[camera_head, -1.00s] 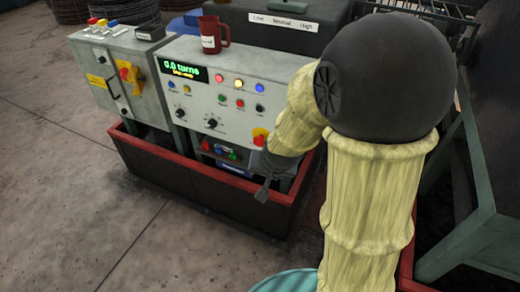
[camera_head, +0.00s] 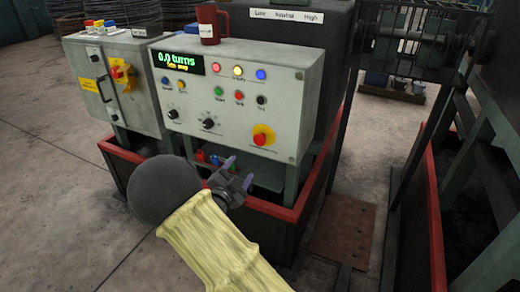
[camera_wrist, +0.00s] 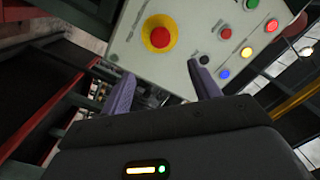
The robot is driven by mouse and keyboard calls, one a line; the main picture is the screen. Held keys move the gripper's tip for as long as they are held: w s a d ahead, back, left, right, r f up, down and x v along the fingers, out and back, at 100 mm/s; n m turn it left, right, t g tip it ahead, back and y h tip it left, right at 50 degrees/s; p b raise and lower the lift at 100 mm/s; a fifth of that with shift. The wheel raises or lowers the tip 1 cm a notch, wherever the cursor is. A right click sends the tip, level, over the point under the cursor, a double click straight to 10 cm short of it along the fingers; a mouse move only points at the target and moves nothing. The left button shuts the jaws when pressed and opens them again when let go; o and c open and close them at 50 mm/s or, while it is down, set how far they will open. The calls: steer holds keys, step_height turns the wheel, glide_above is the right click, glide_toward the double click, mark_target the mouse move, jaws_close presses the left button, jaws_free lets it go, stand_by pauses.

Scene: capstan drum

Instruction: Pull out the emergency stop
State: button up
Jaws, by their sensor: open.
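The emergency stop is a red mushroom button on a yellow round base (camera_head: 263,136), at the lower right of the grey control panel (camera_head: 285,105). It also shows in the wrist view (camera_wrist: 160,35), above and between my fingers. My gripper (camera_head: 240,172) is below the panel's lower edge in the head view, below and left of the button. Its two purple fingers are spread in the wrist view (camera_wrist: 162,92), with nothing between them. The gripper is apart from the button. Whether the button is pressed in cannot be told.
A grey cabinet (camera_head: 115,85) with a red-and-yellow rotary switch stands left of the panel. A red mug (camera_head: 209,25) sits on top. A red-edged frame (camera_head: 318,190) surrounds the base. Open floor lies at left.

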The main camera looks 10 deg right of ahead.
mark_target(259, 143)
steer(key=shift+r, duration=0.1)
steer(key=b+x, duration=0.1)
steer(key=x, duration=1.6)
steer(key=shift+w+d, duration=0.1)
steer(key=shift+w, duration=0.15)
steer(key=c, duration=1.3)
steer(key=shift+s+a+b, duration=0.35)
steer(key=shift+s+b, duration=0.05)
steer(key=shift+s, duration=0.1)
steer(key=shift+f, duration=0.25)
steer(key=shift+c, duration=0.2)
